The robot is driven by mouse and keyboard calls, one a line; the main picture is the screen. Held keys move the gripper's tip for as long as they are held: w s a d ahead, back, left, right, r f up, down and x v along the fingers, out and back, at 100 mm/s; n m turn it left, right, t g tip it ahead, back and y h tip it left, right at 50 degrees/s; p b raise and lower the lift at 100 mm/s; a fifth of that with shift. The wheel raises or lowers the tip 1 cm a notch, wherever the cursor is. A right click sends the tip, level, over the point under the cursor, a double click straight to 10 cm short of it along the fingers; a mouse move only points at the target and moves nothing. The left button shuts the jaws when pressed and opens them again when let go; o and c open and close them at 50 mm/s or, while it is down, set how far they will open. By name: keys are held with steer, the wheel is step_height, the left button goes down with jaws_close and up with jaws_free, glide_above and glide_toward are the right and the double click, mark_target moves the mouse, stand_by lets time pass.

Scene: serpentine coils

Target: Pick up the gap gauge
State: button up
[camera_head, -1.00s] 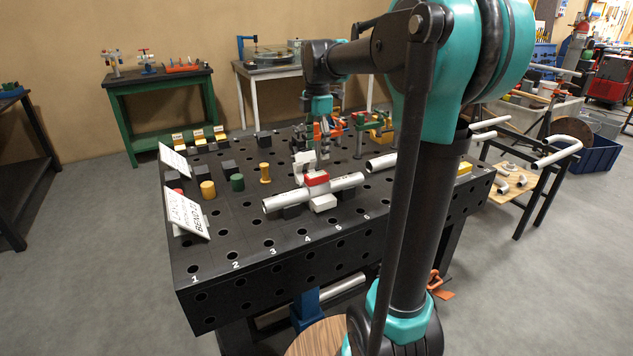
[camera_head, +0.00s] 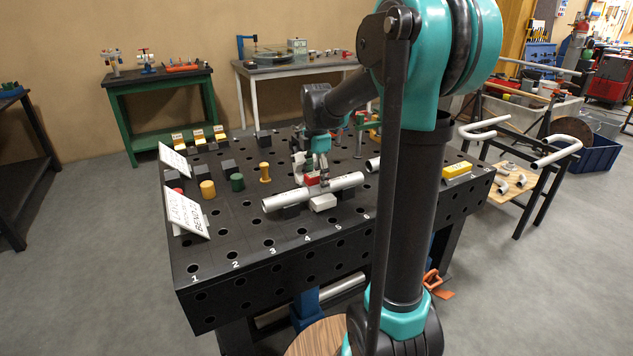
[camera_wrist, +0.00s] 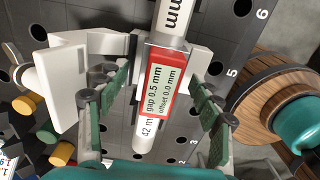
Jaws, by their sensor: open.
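The gap gauge is a red block with a white label reading "gap 0.5 mm, offset 0.0 mm" (camera_wrist: 163,88). It sits on the silver pipe (camera_head: 345,182), which lies across supports on the black table. In the head view the red gauge (camera_head: 310,180) is partly hidden by my gripper (camera_head: 322,172). In the wrist view my gripper (camera_wrist: 160,100) is open, with a green-padded finger on each side of the gauge. Gaps show between the pads and the gauge, so I see no grip on it.
A white block (camera_head: 323,203) stands at the pipe's near side, another white piece (camera_head: 301,163) behind it. Yellow (camera_head: 208,189) and green (camera_head: 237,183) cylinders and sign plates (camera_head: 187,213) stand left. A yellow block (camera_head: 457,170) lies right.

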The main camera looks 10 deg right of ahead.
steer(key=shift+c, duration=0.5)
steer(key=c, duration=1.4)
steer(key=shift+r, duration=0.15)
